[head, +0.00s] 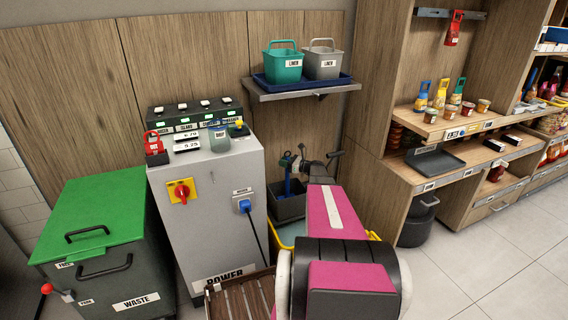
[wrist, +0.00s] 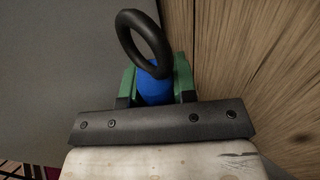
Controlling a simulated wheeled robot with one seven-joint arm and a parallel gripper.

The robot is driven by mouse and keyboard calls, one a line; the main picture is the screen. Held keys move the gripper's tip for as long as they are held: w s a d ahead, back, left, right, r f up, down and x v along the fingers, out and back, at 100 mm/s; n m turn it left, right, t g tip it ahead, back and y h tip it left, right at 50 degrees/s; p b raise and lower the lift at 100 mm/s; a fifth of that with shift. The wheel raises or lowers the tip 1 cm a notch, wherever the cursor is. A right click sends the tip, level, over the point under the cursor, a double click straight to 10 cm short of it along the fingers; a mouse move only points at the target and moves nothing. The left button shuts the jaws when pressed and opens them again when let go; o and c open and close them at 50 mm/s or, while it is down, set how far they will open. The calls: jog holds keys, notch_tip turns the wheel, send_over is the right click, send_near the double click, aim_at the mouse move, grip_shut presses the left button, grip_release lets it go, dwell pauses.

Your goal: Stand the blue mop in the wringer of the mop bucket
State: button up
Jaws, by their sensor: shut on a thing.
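My gripper (wrist: 156,82) is shut on the blue mop (wrist: 155,92). In the wrist view its green fingers lie on both sides of the blue handle, and a black ring tops the handle. In the head view the blue handle (head: 287,184) runs down below my gripper (head: 290,162) toward the grey wringer (head: 290,207). The yellow mop bucket (head: 291,233) is below the wringer, largely hidden by my magenta arm. The mop's lower end is hidden, and I cannot tell whether it touches the wringer.
A grey power cabinet (head: 215,225) with a blue plug and hanging cable stands left of the bucket. A shelf (head: 300,92) with two caddies is above, against the wood wall. A green-lidded waste bin (head: 95,230) is far left. Floor at right is clear.

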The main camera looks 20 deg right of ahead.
jog(key=shift+f, duration=0.55)
jog(key=o, duration=0.9)
jog(key=shift+c, duration=0.2)
jog(key=r+v, duration=0.1)
jog(key=v, duration=0.6)
jog(key=shift+s+d, duration=0.2)
jog(key=shift+r, duration=0.1)
